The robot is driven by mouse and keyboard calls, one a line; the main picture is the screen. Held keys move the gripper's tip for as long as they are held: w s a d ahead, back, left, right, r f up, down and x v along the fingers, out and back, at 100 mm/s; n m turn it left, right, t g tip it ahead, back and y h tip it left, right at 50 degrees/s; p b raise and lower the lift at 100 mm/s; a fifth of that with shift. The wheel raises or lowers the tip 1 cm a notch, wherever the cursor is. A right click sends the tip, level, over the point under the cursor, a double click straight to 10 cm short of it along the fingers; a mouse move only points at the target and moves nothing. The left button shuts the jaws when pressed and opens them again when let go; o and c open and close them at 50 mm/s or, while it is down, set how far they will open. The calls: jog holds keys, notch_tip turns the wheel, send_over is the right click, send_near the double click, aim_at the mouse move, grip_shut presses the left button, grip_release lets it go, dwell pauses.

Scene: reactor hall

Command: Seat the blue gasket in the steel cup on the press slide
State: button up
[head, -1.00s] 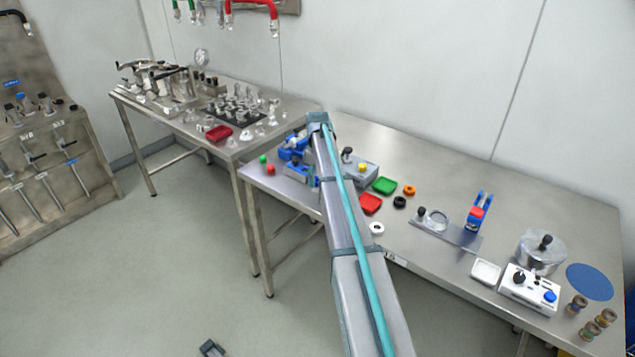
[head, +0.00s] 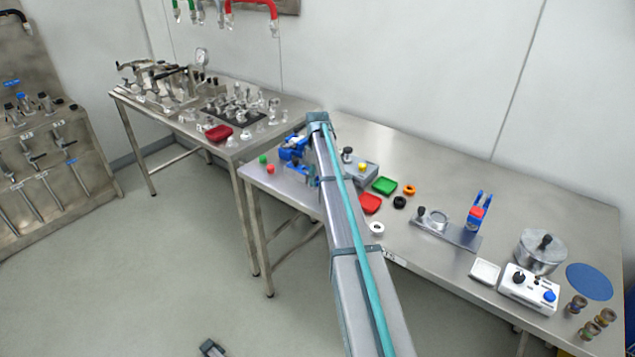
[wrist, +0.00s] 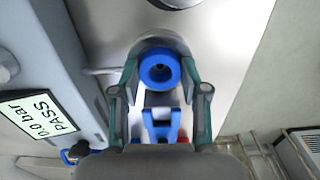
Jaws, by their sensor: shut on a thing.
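My gripper (wrist: 160,72) is shut on the blue gasket (wrist: 159,68), a thick ring seen face-on between the two fingertips in the wrist view. In the head view my arm hides the gripper and the gasket. The steel cup (head: 438,218) shows as a shallow round ring on the flat press slide (head: 458,236), right of the middle of the bench. The blue press (head: 478,211) with a red part stands at the slide's right end. My gripper is at the bench's left end, well away from the cup.
A grey tester (wrist: 62,60) with a display reading "0.0 bar PASS" is close left of my gripper. Orange (head: 409,189), black (head: 399,202) and white (head: 377,229) rings and red (head: 370,204) and green (head: 384,186) trays lie between arm and slide. A steel pot (head: 541,252) stands farther right.

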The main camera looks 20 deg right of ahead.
jog(key=shift+r, duration=0.1)
jog(key=shift+r+p, duration=1.45)
jog(key=shift+r, duration=1.5)
jog(key=s+a+n, duration=0.1)
jog(key=s+a, duration=0.3)
jog(key=a, duration=0.4)
jog(key=s+a, duration=0.4)
jog(key=a, duration=0.4)
jog(key=s+a+m, duration=0.3)
jog(key=s+a, duration=0.1)
jog(key=s, duration=0.4)
jog(key=s+a+f+m, duration=0.1)
jog(key=s+a+m, duration=0.2)
jog(key=s, duration=0.6)
jog(key=shift+a+f, duration=0.2)
jog(key=shift+a, duration=0.65)
